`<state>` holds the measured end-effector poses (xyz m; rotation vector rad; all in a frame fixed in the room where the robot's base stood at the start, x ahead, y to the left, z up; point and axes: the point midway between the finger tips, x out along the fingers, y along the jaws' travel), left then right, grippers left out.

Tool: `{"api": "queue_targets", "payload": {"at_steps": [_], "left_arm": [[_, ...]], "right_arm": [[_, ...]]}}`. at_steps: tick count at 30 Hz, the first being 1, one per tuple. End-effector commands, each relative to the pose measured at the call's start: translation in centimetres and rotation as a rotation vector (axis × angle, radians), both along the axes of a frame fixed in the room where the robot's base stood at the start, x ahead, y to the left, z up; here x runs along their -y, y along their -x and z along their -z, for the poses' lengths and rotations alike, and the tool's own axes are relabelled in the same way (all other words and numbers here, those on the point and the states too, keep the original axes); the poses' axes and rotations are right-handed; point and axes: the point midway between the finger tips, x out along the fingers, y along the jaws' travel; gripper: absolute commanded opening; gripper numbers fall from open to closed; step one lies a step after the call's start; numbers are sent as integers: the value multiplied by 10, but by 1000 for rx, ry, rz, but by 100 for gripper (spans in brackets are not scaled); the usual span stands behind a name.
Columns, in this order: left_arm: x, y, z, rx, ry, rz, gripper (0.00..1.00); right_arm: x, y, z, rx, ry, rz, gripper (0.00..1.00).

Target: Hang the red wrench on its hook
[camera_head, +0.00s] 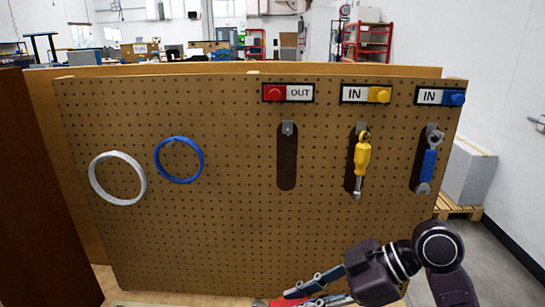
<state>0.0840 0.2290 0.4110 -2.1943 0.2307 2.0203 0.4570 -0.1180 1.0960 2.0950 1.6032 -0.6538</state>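The pegboard (225,240) stands upright in front of me. The hook (288,128) under the red "OUT" sign (288,92) is empty, with a dark tool-shaped patch (287,165) below it. My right gripper (292,299) is low at the bottom edge, well below that hook. Its fingers close in on a red piece (268,303), which looks like the red wrench. Most of the red piece is cut off by the frame edge. My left gripper is not in view.
A yellow-handled tool (362,155) and a blue wrench (429,162) hang on the hooks to the right, under "IN" signs. A white ring (117,178) and a blue ring (179,160) hang at the left. The board's lower middle is clear.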

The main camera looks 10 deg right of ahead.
Motion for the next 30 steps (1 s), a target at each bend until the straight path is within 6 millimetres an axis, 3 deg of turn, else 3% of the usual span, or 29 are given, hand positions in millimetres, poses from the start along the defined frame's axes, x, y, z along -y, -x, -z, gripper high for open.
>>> {"api": "queue_targets", "payload": {"at_steps": [1, 10, 18, 25, 29, 30], "left_arm": [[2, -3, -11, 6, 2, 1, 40], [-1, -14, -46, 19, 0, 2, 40], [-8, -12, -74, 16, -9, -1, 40], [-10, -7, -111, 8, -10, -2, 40], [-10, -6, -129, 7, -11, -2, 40], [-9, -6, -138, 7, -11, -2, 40]], "right_arm": [[-8, -6, -17, 7, 36, -49, 0], [-52, -23, -67, 58, 326, -419, 0], [-72, -38, -102, 218, 608, -755, 0], [-73, -61, -142, 497, 866, -1050, 0], [-61, -79, -164, 653, 969, -1144, 0], [-52, -87, -177, 705, 1008, -1162, 0]]}}
